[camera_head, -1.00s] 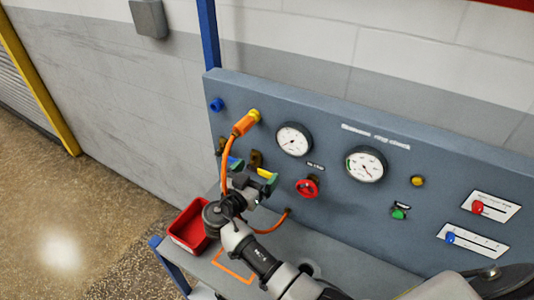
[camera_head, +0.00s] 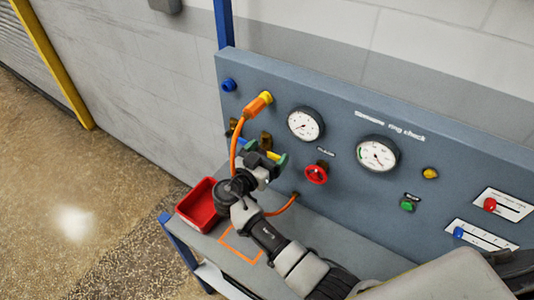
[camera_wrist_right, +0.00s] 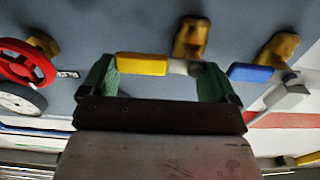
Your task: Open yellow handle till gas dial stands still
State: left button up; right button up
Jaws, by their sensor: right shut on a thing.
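The yellow handle (camera_wrist_right: 142,64) lies across between the green fingers of my right gripper (camera_wrist_right: 160,74) in the right wrist view; a brass valve body (camera_wrist_right: 191,38) is beside it. In the head view my right gripper (camera_head: 270,157) is at the panel, shut on the handle, which is mostly hidden there. Two round white dials sit on the panel, the left dial (camera_head: 305,124) and the right dial (camera_head: 377,153); I cannot tell which is the gas dial. My left gripper is not in view.
A blue handle (camera_wrist_right: 252,73) sits close beside the yellow one. A red wheel (camera_head: 316,173), a green button (camera_head: 407,205) and an orange hose (camera_head: 234,150) are on the panel (camera_head: 340,215). A red bin (camera_head: 199,205) stands on the bench left of my arm.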

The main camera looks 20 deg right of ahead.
jog(key=shift+n+b, duration=0.4)
jog(key=shift+b, duration=0.15)
jog(key=shift+w+a+r+n+b, duration=0.15)
jog(key=shift+r+n+b, duration=0.1)
jog(key=shift+n+b, duration=0.7)
jog(key=shift+w+r+n+b, duration=0.15)
jog(key=shift+n+b, duration=0.1)
jog(key=shift+n, duration=0.35)
jog(key=shift+r+n+b, duration=0.15)
jog(key=shift+n+b, duration=0.05)
jog(key=shift+n, duration=0.35)
jog(key=shift+w+a+r+n+b, duration=0.2)
jog(key=shift+r+n+b, duration=0.15)
jog(key=shift+n, duration=0.55)
jog(key=o, duration=1)
jog(key=shift+d, duration=0.1)
jog(key=shift+f, duration=0.1)
